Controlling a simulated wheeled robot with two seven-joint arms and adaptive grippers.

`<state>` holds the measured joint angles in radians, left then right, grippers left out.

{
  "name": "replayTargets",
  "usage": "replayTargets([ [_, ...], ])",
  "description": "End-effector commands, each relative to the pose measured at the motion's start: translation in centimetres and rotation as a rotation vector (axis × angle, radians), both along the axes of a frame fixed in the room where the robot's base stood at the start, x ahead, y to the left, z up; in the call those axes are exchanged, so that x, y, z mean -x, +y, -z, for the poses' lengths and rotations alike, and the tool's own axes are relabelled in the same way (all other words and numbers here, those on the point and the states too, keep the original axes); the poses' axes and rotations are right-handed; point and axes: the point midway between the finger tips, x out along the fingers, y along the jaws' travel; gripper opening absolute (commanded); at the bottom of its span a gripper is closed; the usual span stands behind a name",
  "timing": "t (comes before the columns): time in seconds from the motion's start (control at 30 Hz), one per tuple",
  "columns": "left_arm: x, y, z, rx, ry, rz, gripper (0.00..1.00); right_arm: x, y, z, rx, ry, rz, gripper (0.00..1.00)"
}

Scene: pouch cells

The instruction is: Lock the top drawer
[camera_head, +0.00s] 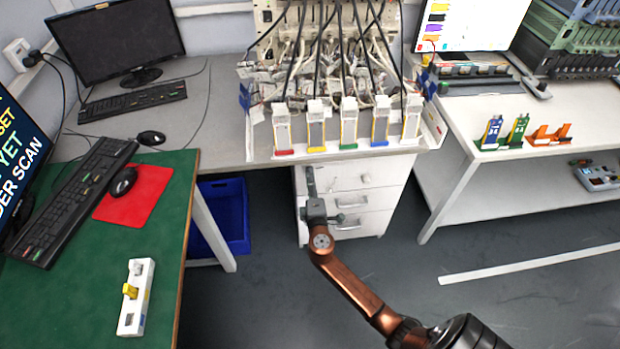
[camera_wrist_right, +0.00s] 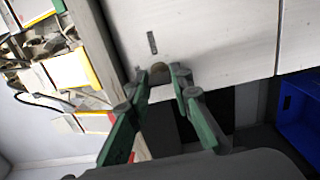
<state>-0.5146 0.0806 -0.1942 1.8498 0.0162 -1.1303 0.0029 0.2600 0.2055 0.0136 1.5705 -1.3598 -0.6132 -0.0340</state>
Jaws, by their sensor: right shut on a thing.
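The white drawer cabinet (camera_head: 375,200) stands under the grey bench, its top drawer (camera_head: 340,180) just below the bench top. The top drawer looks closed, and a small round fitting (camera_head: 366,178) shows on its front. My right gripper (camera_head: 311,182) is at the left side of the drawer front. A dark slot marks the panel nearby. My left gripper is out of view.
A blue bin (camera_head: 235,215) stands on the floor left of the cabinet. Several white holders with coloured bases line the bench edge above the drawer. A white table (camera_head: 465,150) stands to the right. The floor before the cabinet is clear apart from my arm.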

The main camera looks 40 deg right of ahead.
Motion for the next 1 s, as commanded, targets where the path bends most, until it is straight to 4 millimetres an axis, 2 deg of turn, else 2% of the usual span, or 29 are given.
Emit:
replayTargets([
  [0.1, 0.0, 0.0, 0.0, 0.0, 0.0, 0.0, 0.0, -0.1, 0.3, 0.1, -0.001, 0.001, -0.006, 0.0],
  [0.13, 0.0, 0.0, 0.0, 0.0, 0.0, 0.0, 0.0, -0.1, 0.3, 0.1, -0.001, 0.001, -0.007, 0.21],
  [0.37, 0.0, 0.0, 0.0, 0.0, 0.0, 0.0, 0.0, 0.0, 0.1, 0.1, -0.001, 0.001, -0.002, 0.36],
  [0.73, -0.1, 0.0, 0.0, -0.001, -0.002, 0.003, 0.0, 0.4, 0.2, 0.1, -0.001, 0.0, -0.001, 0.38],
  [0.87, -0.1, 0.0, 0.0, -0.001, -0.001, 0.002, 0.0, 1.9, 1.1, 0.1, -0.002, 0.001, -0.001, 0.38],
  [1.0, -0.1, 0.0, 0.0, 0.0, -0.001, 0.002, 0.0, 4.4, 2.7, 0.2, -0.003, 0.002, -0.001, 0.38],
])
